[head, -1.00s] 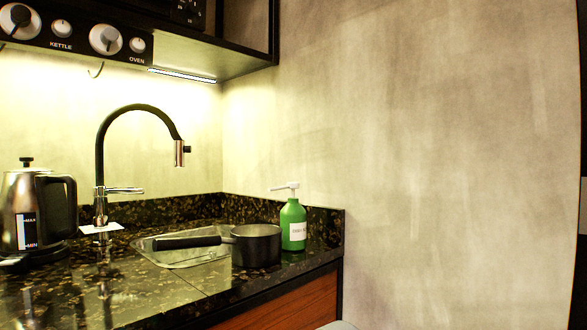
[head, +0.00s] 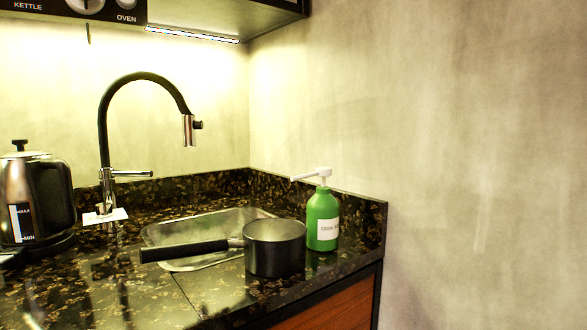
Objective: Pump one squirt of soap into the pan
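A green soap bottle (head: 322,222) with a white label stands upright at the right end of the dark counter. Its white pump head (head: 312,175) points left, toward the space above the pan. A dark saucepan (head: 275,250) sits on the counter just left of the bottle, in front of the sink. Its black handle (head: 185,251) points left, across the front of the sink. The pan's far inner wall shows; its bottom is hidden. My gripper is not in view.
A steel sink (head: 215,224) is set in the counter behind the pan, with a tall black faucet (head: 145,78) over it. A kettle (head: 38,195) stands at the left. A cabinet (head: 230,20) hangs above. The backsplash ledge (head: 350,199) runs behind the bottle.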

